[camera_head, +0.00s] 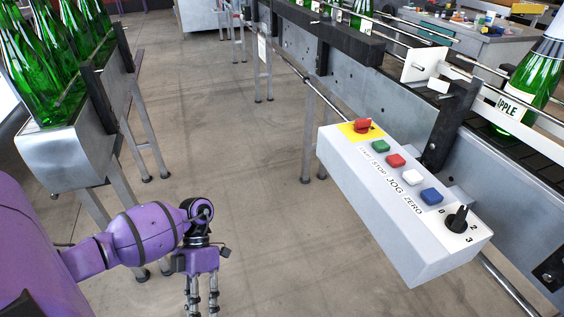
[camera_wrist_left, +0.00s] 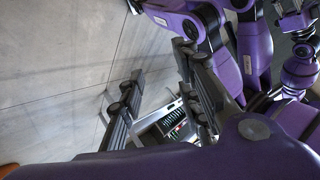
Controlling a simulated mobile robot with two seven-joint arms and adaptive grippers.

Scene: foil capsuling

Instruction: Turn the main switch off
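The control box (camera_head: 400,200), pale grey, is on the conveyor's near side in the head view. My left gripper (camera_head: 200,298) hangs at the lower left, pointing down, well apart from the box. Its two fingers are spread and empty; the tips are cut off by the frame edge. In the left wrist view the fingers (camera_wrist_left: 160,105) also stand apart. My right gripper is absent from the head view; part of it seems to show at the wrist view's top right.
The box also carries green, red, white and blue buttons and a black selector knob (camera_head: 458,217). Green bottles stand on the left rack (camera_head: 70,155) and on the conveyor (camera_head: 350,90). Open floor (camera_head: 250,150) lies between my left gripper and the box.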

